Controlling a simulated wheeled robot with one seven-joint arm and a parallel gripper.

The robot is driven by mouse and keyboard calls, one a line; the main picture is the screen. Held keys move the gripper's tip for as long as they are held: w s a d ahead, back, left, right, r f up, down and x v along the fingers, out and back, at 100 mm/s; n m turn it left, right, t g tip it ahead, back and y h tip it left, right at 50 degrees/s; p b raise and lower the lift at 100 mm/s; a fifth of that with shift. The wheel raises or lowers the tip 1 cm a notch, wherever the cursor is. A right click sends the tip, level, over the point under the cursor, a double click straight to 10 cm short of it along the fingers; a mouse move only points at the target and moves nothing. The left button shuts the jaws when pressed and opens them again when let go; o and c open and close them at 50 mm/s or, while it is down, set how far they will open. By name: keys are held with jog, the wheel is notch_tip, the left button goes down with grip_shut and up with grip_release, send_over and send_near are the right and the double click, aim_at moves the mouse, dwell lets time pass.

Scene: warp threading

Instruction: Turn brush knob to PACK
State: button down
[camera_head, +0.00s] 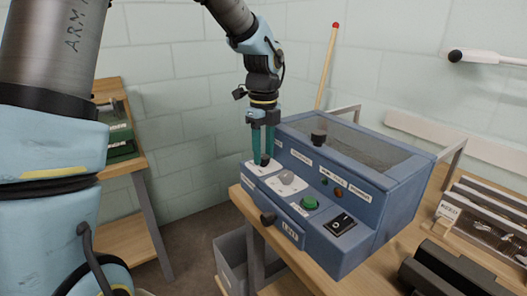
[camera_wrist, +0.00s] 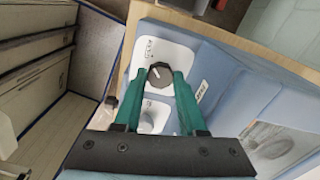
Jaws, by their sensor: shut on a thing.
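A dark knob (camera_wrist: 160,76) with a pale pointer line sits on a white plate at the far left end of the blue machine's control panel. The lettering on the plate is too small to read, so I cannot tell for certain that it is the brush knob or where PACK is. My gripper (camera_head: 264,157) points down with its two green fingers on either side of this knob, shut on it. The wrist view shows the fingertips at the knob's sides. The head view mostly hides the knob behind the fingers. A second, grey knob (camera_head: 287,177) is just beside it.
The blue machine (camera_head: 375,196) stands on a wooden bench, with a green button (camera_head: 309,202), a black rocker switch (camera_head: 341,223) and a front drawer with a dark knob (camera_head: 268,217). A grey bin (camera_head: 233,262) is below. Racks (camera_head: 490,222) stand at right.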

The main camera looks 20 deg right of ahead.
jog(key=shift+n, duration=0.3)
jog(key=n+p, duration=0.1)
jog(key=n, duration=0.2)
jog(key=shift+r+n, duration=0.1)
jog(key=shift+n, duration=0.2)
jog(key=n+p, duration=0.1)
jog(key=n, duration=0.3)
jog(key=shift+n, duration=0.3)
jog(key=n, duration=0.4)
jog(key=shift+n, duration=2.6)
jog(key=c, duration=0.8)
grip_release()
jog(key=shift+o, duration=0.2)
